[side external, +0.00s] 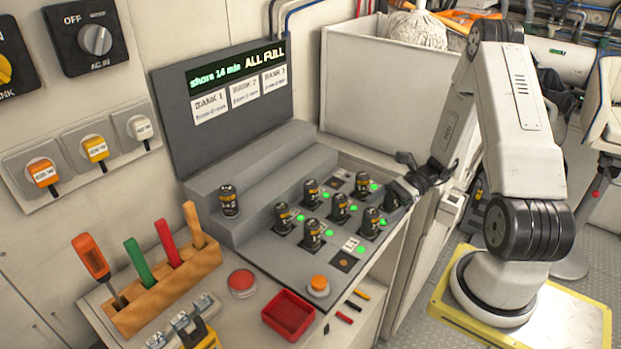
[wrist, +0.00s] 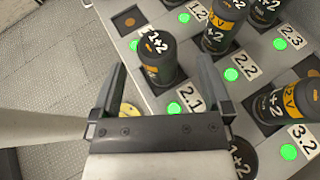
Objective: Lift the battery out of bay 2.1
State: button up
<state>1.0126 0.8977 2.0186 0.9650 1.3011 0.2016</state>
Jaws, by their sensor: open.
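The battery in bay 2.1 is a black cylinder with an orange-marked label; it stands upright in the wrist view (wrist: 155,62), with its tag 2.1 and a green light beside it. In the side view that battery (side external: 371,224) stands near the panel's right edge. My gripper (wrist: 162,68) is open and empty; in the wrist view its two fingers show on either side of the battery, with no contact visible. In the side view my gripper (side external: 400,178) is dark, just behind and above that battery, over the panel's right edge.
Several similar batteries stand close around, including those in bay 2.2 (wrist: 222,30) and bay 3.2 (wrist: 290,100). Another (wrist: 242,160) is partly hidden below my gripper. An empty bay (wrist: 130,19) adjoins bay 2.1. A red tray (side external: 288,315) and tool rack (side external: 165,280) stand in front.

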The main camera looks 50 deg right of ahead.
aim_at(378, 211)
jog(key=shift+x, duration=2.1)
jog(key=shift+s, duration=0.1)
grip_shut()
